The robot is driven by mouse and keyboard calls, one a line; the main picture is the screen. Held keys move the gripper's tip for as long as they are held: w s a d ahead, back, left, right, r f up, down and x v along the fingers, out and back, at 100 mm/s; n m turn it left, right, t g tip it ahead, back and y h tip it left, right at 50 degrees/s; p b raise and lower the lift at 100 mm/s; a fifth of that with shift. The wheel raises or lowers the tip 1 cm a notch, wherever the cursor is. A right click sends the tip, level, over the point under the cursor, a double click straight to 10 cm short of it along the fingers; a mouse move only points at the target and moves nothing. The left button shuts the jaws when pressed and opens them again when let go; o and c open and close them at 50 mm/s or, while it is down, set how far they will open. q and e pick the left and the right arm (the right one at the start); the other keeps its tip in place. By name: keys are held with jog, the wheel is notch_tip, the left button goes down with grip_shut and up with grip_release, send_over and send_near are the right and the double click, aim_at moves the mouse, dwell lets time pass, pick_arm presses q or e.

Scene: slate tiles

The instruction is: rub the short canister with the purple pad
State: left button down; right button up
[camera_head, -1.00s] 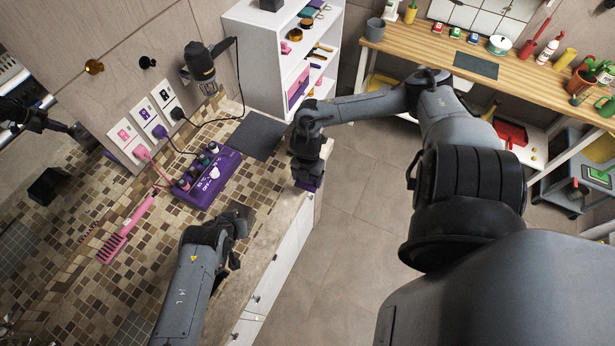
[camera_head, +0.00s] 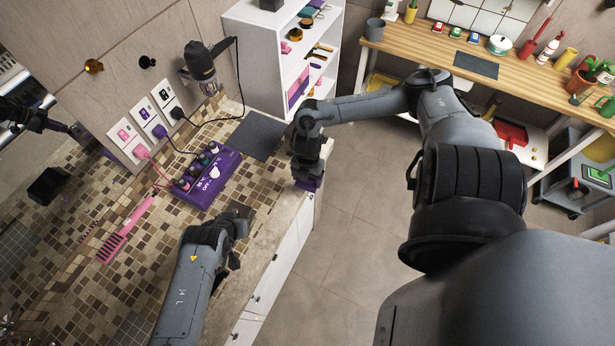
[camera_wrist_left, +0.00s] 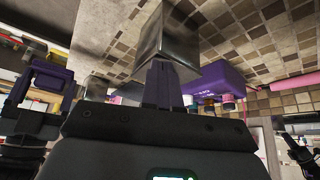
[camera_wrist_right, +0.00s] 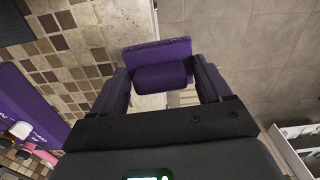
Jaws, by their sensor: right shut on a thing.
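The purple pad (camera_wrist_right: 180,48) is a flat purple plate with a thicker block, held between the fingers of my right gripper (camera_wrist_right: 162,78). In the head view the pad (camera_head: 306,185) is over the counter's right edge. My left gripper (camera_head: 240,232) is low over the counter. In the left wrist view its purple fingers (camera_wrist_left: 164,85) are together, with their tips against a grey metallic block (camera_wrist_left: 165,42), perhaps the short canister. A dark square top (camera_head: 240,210) shows beside that gripper in the head view. I cannot tell whether the left fingers grip the block.
A purple box with knobs (camera_head: 208,180) and a pink comb (camera_head: 125,232) lie on the tiled counter. A dark mat (camera_head: 257,136) lies at its far end. Plugged cords run from the wall. A white shelf (camera_head: 265,50) stands behind; open floor lies to the right.

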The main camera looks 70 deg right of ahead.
pick_arm(q)
jog(key=shift+r+p, duration=2.35)
jog(key=shift+r, duration=0.65)
pick_arm(e)
jog(key=shift+r, duration=2.3)
